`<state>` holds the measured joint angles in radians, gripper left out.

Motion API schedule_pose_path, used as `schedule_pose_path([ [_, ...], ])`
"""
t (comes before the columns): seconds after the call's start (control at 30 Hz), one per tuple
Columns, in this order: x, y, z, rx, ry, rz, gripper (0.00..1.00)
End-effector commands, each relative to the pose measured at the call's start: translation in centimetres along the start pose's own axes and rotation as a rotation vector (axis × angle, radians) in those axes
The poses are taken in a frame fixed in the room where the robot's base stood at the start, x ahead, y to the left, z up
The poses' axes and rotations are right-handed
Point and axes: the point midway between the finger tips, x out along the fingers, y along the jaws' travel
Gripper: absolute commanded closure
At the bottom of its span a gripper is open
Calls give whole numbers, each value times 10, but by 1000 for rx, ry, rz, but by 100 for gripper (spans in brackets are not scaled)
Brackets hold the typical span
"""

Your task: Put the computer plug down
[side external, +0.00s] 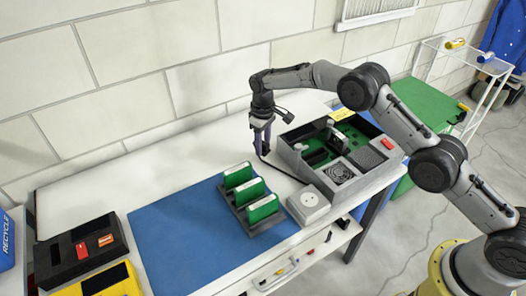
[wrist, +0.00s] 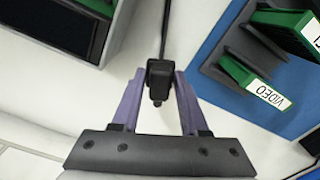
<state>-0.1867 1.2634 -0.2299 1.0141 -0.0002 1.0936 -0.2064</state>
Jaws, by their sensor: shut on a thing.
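My gripper (side external: 261,131) points down at the back of the white table, to the left of the open computer case (side external: 318,180). In the wrist view my gripper (wrist: 159,85) has its purple fingers shut on the black computer plug (wrist: 160,82), with a dark cable (wrist: 166,28) running away from it. In the side view a dark cable (side external: 264,163) hangs below the fingers and runs toward the case. The plug itself is too small to make out there. White table surface lies beneath the plug in the wrist view.
A blue mat (side external: 180,240) holds a grey rack (side external: 268,227) with green cards (side external: 262,208). A white socket box (side external: 308,204) stands right of the rack. Black (side external: 78,257) and yellow boxes are at the front left. Bare white table (side external: 100,190) lies behind the mat.

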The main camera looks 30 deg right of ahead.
Motion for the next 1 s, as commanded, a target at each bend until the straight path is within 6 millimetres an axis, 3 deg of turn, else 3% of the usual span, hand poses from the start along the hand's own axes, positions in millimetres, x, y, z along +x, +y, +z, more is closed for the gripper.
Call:
schedule_pose_path([
  [0.2,29,0,0,0,-1,0,100],
  [1.0,42,0,0,0,1,0,100],
])
